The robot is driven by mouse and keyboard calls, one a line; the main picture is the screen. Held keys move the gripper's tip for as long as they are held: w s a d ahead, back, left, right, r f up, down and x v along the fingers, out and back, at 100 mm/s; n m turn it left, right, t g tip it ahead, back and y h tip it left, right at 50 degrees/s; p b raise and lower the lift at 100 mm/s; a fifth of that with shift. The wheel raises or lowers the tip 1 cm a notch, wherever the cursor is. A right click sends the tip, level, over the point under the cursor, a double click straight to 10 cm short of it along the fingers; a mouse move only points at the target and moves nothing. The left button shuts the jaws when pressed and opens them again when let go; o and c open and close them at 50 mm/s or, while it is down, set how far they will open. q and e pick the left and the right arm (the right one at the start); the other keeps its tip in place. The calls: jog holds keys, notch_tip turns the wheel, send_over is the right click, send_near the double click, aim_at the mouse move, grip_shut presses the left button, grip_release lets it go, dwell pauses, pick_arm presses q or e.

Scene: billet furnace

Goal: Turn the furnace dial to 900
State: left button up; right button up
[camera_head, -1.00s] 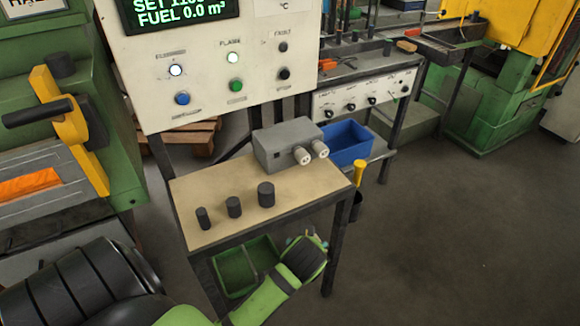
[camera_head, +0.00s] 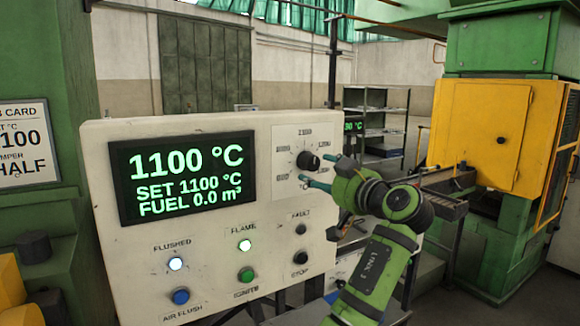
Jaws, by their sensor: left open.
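The furnace dial (camera_head: 307,160) is a dark round knob on the upper right of the cream control panel (camera_head: 130,250), with a ring of printed numbers around it. Its exact pointer direction is too small to read. The display (camera_head: 185,175) reads 1100 °C, SET 1100 °C and FUEL 0.0 m³. My left gripper (camera_head: 316,169) is open, with its teal fingertips apart at the lower right of the dial. It seems close to the knob but not around it; I cannot tell whether it touches. My right gripper is not in view.
Below the display are a blue button (camera_head: 181,296), a green button (camera_head: 246,274), a dark stop button (camera_head: 300,257) and lit lamps. A card (camera_head: 27,144) hangs at left. A yellow and green machine (camera_head: 480,130) stands at right, with shelves (camera_head: 378,125) behind.

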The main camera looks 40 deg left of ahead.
aim_at(314, 166)
pick_arm(q)
jog(key=shift+a+r, duration=0.1)
jog(key=shift+r, duration=0.4)
jog(key=shift+d+r+p, duration=0.2)
jog(key=shift+r+p, duration=0.15)
jog(key=shift+p, duration=0.2)
jog(key=shift+w+a+r+y+p, duration=0.15)
jog(key=shift+r+p, duration=0.1)
jog(key=shift+p, duration=0.25)
jog(key=shift+a+r+y+p, duration=0.15)
jog(key=shift+r+p, duration=0.1)
jog(key=shift+p, duration=0.2)
jog(key=shift+w+a+f+p, duration=0.15)
jog(key=shift+w+a+p, duration=0.15)
jog(key=shift+a, duration=0.3)
jog(key=a, duration=0.1)
jog(key=w+a+p, duration=0.1)
jog(key=shift+a+f, duration=0.3)
jog(key=shift+f, duration=0.1)
jog(key=shift+a+f, duration=0.1)
jog(key=shift+a, duration=0.1)
jog(key=shift+d, duration=0.3)
jog(key=shift+c, duration=0.4)
jog(key=c, duration=1.1)
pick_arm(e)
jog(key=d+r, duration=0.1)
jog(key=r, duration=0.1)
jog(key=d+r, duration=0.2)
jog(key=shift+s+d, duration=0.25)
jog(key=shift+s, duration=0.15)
